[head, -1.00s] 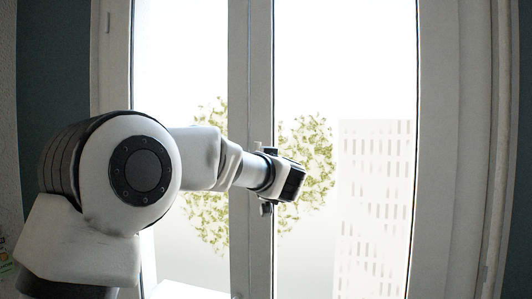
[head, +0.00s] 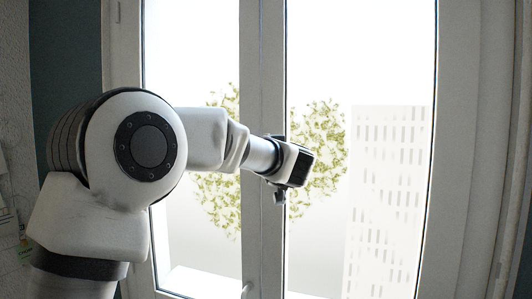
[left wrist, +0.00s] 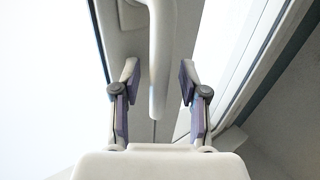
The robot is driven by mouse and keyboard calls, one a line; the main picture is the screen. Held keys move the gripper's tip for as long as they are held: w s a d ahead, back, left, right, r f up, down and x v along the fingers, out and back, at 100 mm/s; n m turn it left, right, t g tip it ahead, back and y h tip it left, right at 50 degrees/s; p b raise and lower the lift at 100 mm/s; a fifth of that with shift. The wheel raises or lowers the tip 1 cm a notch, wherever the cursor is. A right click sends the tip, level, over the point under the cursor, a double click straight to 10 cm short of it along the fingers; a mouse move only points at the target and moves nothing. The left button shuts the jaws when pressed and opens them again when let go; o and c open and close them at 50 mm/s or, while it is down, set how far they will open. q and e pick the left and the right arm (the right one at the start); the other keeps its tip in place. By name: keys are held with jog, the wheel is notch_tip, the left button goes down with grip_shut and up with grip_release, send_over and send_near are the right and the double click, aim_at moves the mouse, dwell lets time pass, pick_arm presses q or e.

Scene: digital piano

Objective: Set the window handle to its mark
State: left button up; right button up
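The window handle (left wrist: 160,60) is a pale bar in the left wrist view. It runs down from its mount at the top and ends between my fingers. My left gripper (left wrist: 160,78) is open, with one purple-padded finger on each side of the handle and a visible gap to each pad. In the head view my left arm reaches across to the window's middle post, and its fingers (head: 279,194) are mostly hidden by the wrist. I cannot make out the handle there, nor the mark in either view. My right gripper is not in view.
The window's middle post (head: 263,60) stands between two bright panes. A tree (head: 322,150) and a pale building (head: 385,190) show outside. The right window frame (head: 465,120) and a dark wall (head: 65,70) border the window.

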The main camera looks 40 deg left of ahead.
pick_arm(q)
jog(key=shift+d+f, duration=0.1)
jog(key=v, duration=0.8)
jog(key=w+d+f+m+h+b, duration=0.1)
jog(key=w+f+m+h+b, duration=0.15)
jog(key=f, duration=1.25)
jog(key=w+d+f+m+h+b, duration=0.1)
jog(key=w+f+m+h+b, duration=0.15)
jog(key=f, duration=1.25)
jog(key=s+d+f+m+g+h+b, duration=0.1)
jog(key=s+d+f+m, duration=0.1)
jog(key=f, duration=0.9)
jog(key=s+d+f+m+g+h+b, duration=0.1)
jog(key=s+f+h+b, duration=0.15)
jog(key=f, duration=0.85)
jog(key=s+d+f+m+g+h+b, duration=0.1)
jog(key=s+d+f+g+b, duration=0.15)
jog(key=s+f, duration=0.8)
jog(key=s+d+f+m+g+h+b, duration=0.1)
jog(key=s+d+f+g+h, duration=0.15)
jog(key=s+f, duration=0.8)
jog(key=s+d+f+g+h+b, duration=0.1)
jog(key=s+d+f+g, duration=0.1)
jog(key=s+f, duration=0.3)
jog(key=s+d+f+g+h+b, duration=0.1)
jog(key=s+d+f+g, duration=0.1)
jog(key=s+f, duration=0.4)
jog(key=s, duration=0.4)
jog(key=shift+f+g, duration=0.3)
